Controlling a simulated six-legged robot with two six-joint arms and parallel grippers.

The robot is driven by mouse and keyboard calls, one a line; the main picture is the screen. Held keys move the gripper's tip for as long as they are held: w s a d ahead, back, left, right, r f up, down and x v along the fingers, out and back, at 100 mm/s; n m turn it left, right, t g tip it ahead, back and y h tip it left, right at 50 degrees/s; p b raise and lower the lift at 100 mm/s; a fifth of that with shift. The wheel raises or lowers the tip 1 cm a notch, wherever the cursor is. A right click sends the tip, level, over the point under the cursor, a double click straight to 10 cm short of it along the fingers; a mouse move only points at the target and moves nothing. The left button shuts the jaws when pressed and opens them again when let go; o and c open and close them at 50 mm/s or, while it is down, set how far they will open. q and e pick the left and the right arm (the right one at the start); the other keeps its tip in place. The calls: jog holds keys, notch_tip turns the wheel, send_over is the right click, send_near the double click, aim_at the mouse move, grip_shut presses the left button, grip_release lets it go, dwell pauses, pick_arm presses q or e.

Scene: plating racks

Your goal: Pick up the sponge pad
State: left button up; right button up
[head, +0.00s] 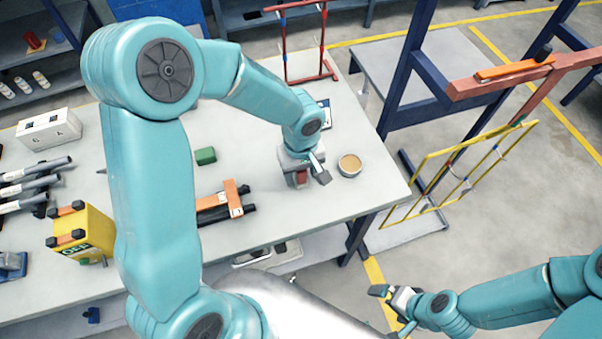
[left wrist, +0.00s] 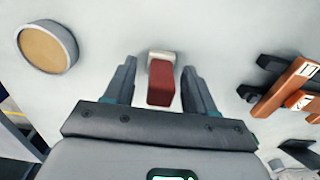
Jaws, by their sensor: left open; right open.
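A dark red block with a pale end, which looks like the sponge pad (left wrist: 161,84), lies on the grey table (head: 255,140). In the left wrist view it is between the two fingers of my left gripper (left wrist: 159,70), with a gap on each side. In the head view the red block (head: 301,179) shows just under my left gripper (head: 306,168), partly hidden by it. My left gripper is open and points down at the table. My right gripper (head: 392,297) is open and empty, off the table's front edge at the lower right.
A round tan-topped tin (head: 349,165) stands just right of my left gripper. A green block (head: 205,156) and orange-and-black clamps (head: 222,202) lie to the left. A yellow box (head: 82,234) stands further left. A yellow wire rack (head: 460,175) hangs right of the table.

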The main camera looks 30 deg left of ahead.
pick_arm(q)
jog(key=shift+s+r, duration=0.1)
jog(key=shift+c, duration=1.3)
jog(key=shift+d, duration=0.1)
grip_shut()
notch_tip(320, 180, up, 20)
jog(key=shift+b, duration=0.35)
